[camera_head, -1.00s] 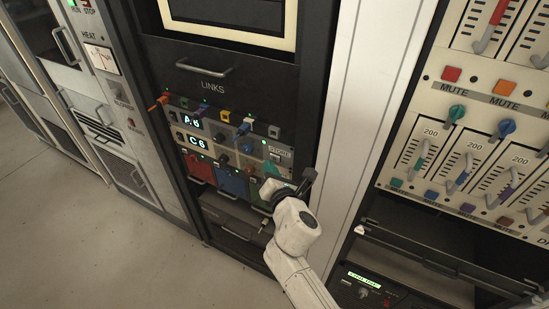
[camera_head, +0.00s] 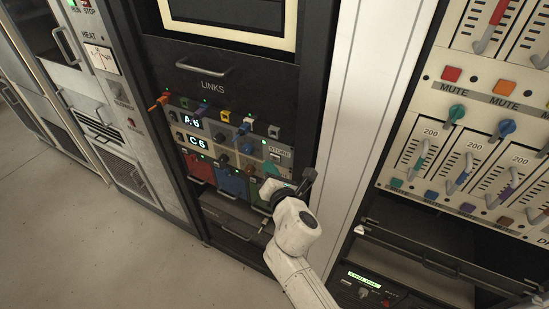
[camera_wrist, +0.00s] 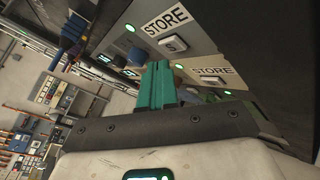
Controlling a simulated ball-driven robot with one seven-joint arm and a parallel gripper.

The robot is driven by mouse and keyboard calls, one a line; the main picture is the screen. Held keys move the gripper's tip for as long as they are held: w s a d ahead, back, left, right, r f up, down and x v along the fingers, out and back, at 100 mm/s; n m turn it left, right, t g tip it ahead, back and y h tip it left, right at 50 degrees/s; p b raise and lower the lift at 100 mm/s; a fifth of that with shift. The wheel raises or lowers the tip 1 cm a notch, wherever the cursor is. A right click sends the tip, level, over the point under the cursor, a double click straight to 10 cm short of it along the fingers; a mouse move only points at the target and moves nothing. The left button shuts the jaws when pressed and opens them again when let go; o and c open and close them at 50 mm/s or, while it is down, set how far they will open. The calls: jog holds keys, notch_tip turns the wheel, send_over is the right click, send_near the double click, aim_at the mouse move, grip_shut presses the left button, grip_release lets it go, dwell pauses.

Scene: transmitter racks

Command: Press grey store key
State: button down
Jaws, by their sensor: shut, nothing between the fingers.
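A pale grey square store key (camera_wrist: 172,45) marked S sits below a STORE label on a grey panel in the wrist view. A second STORE label (camera_wrist: 212,72) is on a cream panel beside it, with its key mostly hidden. In the head view the STORE label (camera_head: 280,153) is on the right side of the LINKS rack's panel. My gripper (camera_wrist: 157,82) has teal fingers that are shut and empty. They point at the panels, just below the S key in the wrist view; I cannot tell whether they touch anything. In the head view the dark gripper body hides part of the panel.
Coloured plugs and cables (camera_head: 205,109) stick out at the panel's upper left. Black knobs (camera_head: 221,137) and lit displays (camera_head: 197,143) are left of the STORE label. A drawer handle (camera_head: 203,66) is above. A white rack post (camera_head: 345,120) stands right of my arm.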

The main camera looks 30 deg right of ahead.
jog(key=shift+w+d, duration=0.1)
dwell(0.3)
jog(key=shift+w+d, duration=0.15)
jog(key=shift+d, duration=0.1)
jog(key=shift+w+d+p, duration=0.25)
jog(key=shift+d+p, duration=0.05)
jog(key=shift+p, duration=0.1)
dwell(0.8)
jog(key=shift+s+a, duration=0.5)
jog(key=shift+a, duration=0.1)
jog(key=s+a+b, duration=0.1)
jog(key=a, duration=0.1)
jog(key=s+a+b, duration=0.1)
jog(key=s+a, duration=0.1)
dwell(0.6)
